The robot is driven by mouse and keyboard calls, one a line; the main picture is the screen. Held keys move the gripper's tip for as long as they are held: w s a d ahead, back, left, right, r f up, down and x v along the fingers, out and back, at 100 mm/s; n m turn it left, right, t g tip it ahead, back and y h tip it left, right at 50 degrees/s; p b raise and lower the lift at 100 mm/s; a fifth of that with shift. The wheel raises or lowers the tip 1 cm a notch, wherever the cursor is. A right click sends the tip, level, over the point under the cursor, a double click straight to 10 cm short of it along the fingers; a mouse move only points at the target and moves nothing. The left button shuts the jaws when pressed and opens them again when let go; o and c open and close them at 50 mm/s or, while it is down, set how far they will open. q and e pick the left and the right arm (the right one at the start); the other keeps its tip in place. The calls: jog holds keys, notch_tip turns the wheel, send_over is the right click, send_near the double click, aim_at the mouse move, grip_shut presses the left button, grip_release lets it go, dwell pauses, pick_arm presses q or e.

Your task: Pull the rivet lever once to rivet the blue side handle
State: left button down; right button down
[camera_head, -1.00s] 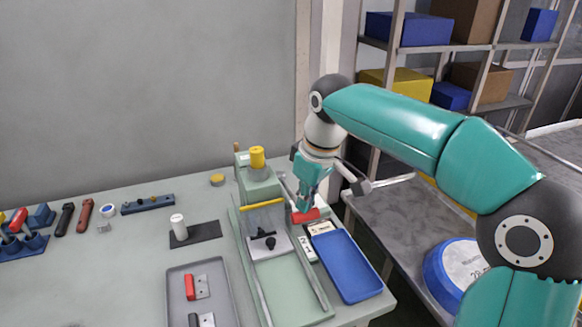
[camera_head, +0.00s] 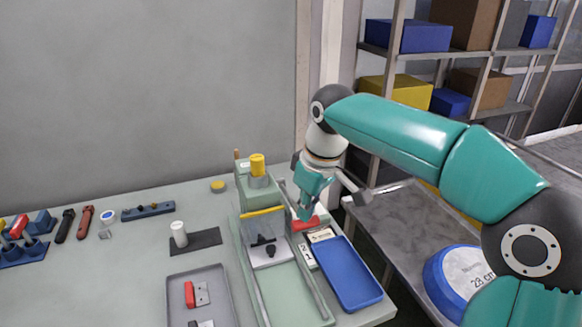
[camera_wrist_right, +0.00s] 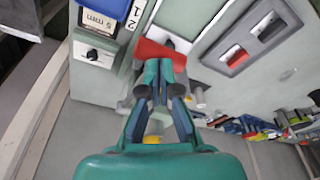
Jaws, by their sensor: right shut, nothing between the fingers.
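The rivet lever's red grip (camera_head: 306,224) is beside the green riveting press (camera_head: 259,190) with its yellow cap. It also shows in the right wrist view (camera_wrist_right: 152,52). My right gripper (camera_head: 305,213) is directly above the red grip in the head view. In the wrist view its closed fingertips (camera_wrist_right: 165,66) are right at the grip, with nothing between them; contact is unclear. A dark fitting (camera_head: 264,243) sits on the pale plate in front of the press. I cannot make out the blue side handle. My left gripper is out of view.
An empty blue tray (camera_head: 376,293) lies right of the green track (camera_head: 290,305). A white cylinder (camera_head: 179,233) stands on a dark mat. Shelving is at the right.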

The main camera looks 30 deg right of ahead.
notch_tip(320, 180, up, 18)
jog(key=s+p, duration=0.1)
jog(key=p, duration=1.4)
jog(key=shift+a+f+p, duration=0.15)
jog(key=shift+f+p, duration=0.1)
jog(key=shift+p, duration=0.15)
